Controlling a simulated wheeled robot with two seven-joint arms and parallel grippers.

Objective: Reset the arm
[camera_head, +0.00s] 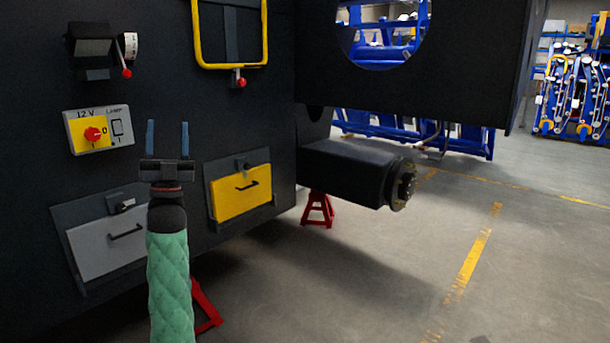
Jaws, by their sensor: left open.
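My left gripper (167,138) is upright in front of the dark chassis panel (195,105), with its two blue fingers apart and nothing between them. My left arm, in a green quilted sleeve, rises from the bottom edge below it. The gripper shows just right of the 12 V lamp switch plate (120,127) with its red knob (92,134), and above left of the yellow drawer box (241,191). Whether it touches the panel cannot be told, but no contact shows. My right gripper is not in view.
A grey box (107,246) with a handle sits lower left. A yellow frame (197,40) and red-tipped levers (241,82) are above. A black axle (345,172) juts right over a red stand (318,211). The floor (400,270) at right is clear. Blue racks stand behind.

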